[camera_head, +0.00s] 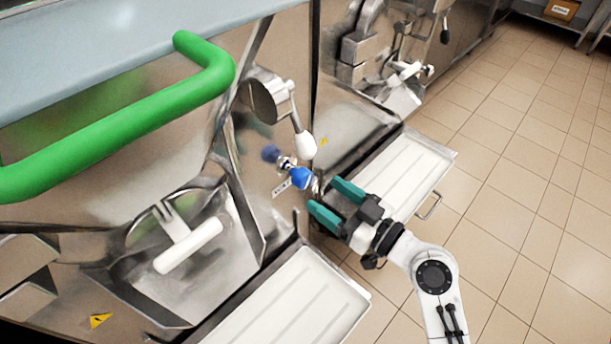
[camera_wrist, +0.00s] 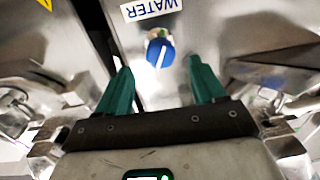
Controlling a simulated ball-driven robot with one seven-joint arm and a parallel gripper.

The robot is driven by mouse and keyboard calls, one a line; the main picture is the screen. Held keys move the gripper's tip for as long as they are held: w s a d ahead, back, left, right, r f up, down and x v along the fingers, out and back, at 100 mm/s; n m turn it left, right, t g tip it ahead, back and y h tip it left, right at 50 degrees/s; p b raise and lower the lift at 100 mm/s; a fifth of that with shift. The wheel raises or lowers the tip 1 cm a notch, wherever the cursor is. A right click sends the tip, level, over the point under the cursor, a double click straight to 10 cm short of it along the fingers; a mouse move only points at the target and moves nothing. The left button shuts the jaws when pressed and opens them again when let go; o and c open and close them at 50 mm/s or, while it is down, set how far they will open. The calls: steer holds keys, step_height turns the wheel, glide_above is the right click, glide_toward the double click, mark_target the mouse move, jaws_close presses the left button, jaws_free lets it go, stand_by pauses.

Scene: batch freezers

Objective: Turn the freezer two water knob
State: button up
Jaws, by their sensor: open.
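The blue water knob (camera_head: 301,179) sticks out from the steel front of the near freezer, just left of my gripper's fingertips. In the wrist view the knob (camera_wrist: 160,52) shows a white line on its face and sits ahead of the fingers, between them, beside a label reading WATER (camera_wrist: 152,8). My gripper (camera_head: 329,201) has two green fingers spread apart. It is open and empty, and it appears close to the knob without touching it. I cannot tell from the frames which freezer number this is.
A white-handled lever (camera_head: 305,143) hangs just above the knob. A large green bar handle (camera_head: 120,128) juts out at upper left. White drip trays (camera_head: 290,305) and (camera_head: 405,170) extend below the freezers. Tiled floor (camera_head: 520,150) lies open at right.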

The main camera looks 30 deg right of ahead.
mark_target(307, 182)
steer(key=p+x, duration=0.1)
steer(key=x, duration=0.5)
steer(key=shift+w+a+p, duration=0.1)
steer(key=shift+w+p, duration=0.2)
steer(key=shift+p, duration=0.05)
steer(key=shift+c, duration=0.4)
steer(key=c, duration=1)
steer(key=shift+o, duration=0.2)
steer(key=m, duration=0.5)
steer(key=shift+a+m, duration=0.1)
steer(key=shift+m, duration=0.2)
steer(key=m+p, duration=0.1)
steer(key=m, duration=0.5)
steer(key=shift+m+t, duration=0.3)
steer(key=shift+m, duration=0.1)
